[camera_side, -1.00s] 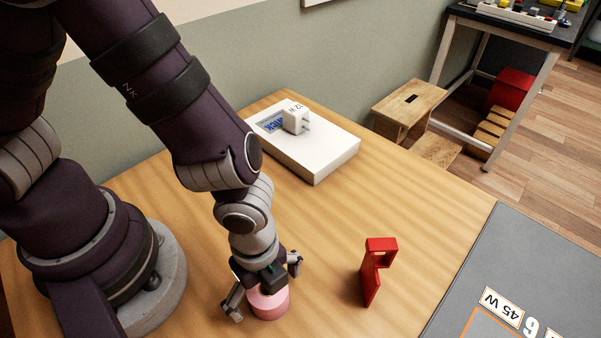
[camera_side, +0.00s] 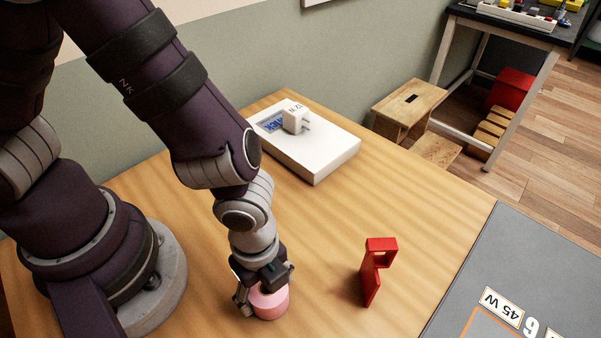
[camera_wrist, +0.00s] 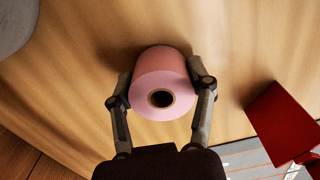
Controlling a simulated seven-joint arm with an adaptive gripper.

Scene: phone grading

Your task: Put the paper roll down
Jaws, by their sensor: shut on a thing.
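The pink paper roll (camera_side: 270,302) is at the front of the wooden table (camera_side: 330,235), below my gripper (camera_side: 262,294). In the wrist view the roll (camera_wrist: 163,82) sits between the two fingers of my gripper (camera_wrist: 161,88), its dark core hole facing the camera. The fingers are shut on its sides. The roll looks upright and at or very near the table top; I cannot tell whether its underside touches the wood.
A red stand (camera_side: 373,272) is to the right of the roll. A grey mat (camera_side: 520,260) covers the right side. The wood between is clear.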

